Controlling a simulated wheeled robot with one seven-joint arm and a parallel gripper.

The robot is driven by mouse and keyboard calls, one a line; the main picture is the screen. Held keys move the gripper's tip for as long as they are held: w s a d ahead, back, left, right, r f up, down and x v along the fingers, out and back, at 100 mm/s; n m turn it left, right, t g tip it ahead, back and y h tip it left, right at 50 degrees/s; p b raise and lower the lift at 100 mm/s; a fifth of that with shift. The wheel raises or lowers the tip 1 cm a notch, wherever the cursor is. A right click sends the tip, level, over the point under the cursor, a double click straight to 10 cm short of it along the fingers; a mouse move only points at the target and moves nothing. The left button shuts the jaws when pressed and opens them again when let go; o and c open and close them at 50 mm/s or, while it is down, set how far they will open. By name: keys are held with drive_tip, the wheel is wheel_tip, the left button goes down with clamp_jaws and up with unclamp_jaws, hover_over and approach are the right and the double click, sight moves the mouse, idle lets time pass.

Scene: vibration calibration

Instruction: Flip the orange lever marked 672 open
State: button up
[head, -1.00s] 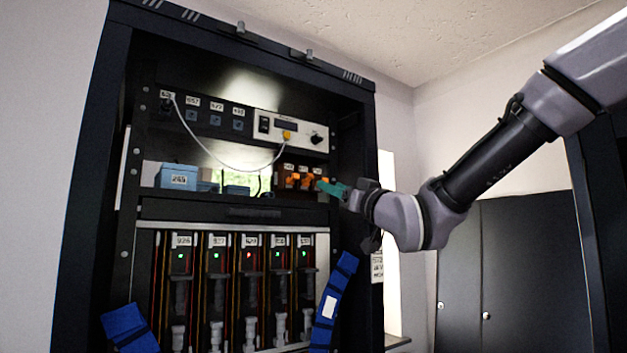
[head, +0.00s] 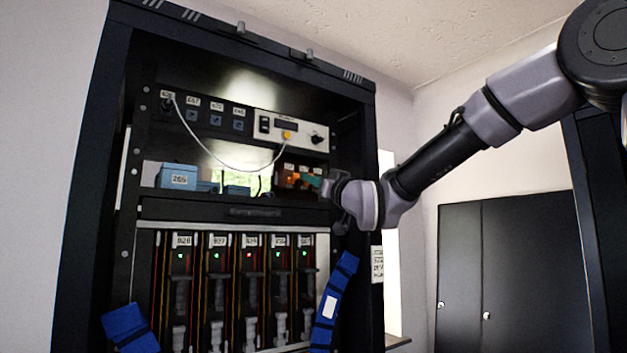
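The orange levers (head: 296,177) sit in a small row at the right end of the rack's middle shelf, under small white labels (head: 289,168). The label numbers are too small to read, so I cannot tell which lever is 672. My gripper (head: 308,180), with teal fingers, reaches in from the right at the levers' height. Its fingers overlap the right part of the row and hide the rightmost lever. I cannot tell whether they touch a lever or how far apart they are.
A blue box (head: 179,176) stands on the same shelf to the left. Below are several slots with lit modules (head: 216,257). The rack's right post (head: 368,200) is close to my wrist.

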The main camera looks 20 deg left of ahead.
clamp_jaws()
drive_tip(key=shift+f, duration=0.1)
drive_tip(key=shift+f+t+y, duration=0.2)
drive_tip(key=shift+t+y, duration=0.35)
drive_tip(key=shift+t, duration=0.05)
drive_tip(key=shift+f+t+y, duration=0.2)
drive_tip(key=shift+t+y, duration=0.35)
drive_tip(key=shift+t, duration=0.05)
drive_tip(key=o, duration=0.6)
unclamp_jaws()
drive_tip(key=shift+c, duration=0.2)
